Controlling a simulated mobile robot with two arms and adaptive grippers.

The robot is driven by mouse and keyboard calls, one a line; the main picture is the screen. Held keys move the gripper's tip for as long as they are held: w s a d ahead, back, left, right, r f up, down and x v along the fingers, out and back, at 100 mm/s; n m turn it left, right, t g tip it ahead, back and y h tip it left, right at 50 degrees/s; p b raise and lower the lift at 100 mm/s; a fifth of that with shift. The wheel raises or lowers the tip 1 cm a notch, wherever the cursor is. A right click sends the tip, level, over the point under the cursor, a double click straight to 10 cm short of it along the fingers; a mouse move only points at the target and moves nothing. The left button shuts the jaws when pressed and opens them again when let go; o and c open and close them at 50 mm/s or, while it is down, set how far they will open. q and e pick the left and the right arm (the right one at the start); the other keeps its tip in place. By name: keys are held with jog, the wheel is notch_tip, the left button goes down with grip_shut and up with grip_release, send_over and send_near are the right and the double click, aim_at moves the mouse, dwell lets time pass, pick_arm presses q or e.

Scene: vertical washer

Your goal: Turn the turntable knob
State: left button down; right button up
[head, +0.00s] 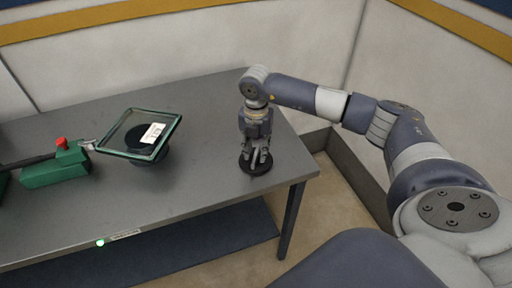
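A round black disc (245,168) with a low profile lies on the grey table near its right end. My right gripper (257,160) points straight down over this disc, its fingertips at the disc's middle. Two fingers show with a small gap between them. Whether they press on a knob at the disc's centre is too small to tell, and the gripper covers much of the disc. My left gripper is not in view.
A green-rimmed square glass pane (125,133) with a white label sits tilted on a dark round base. Left of it is a green device (55,170) with a red knob (62,143). The grey table (205,130) is clear between pane and disc. Walls stand behind.

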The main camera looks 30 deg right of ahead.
jog(key=shift+f, duration=0.1)
grip_shut()
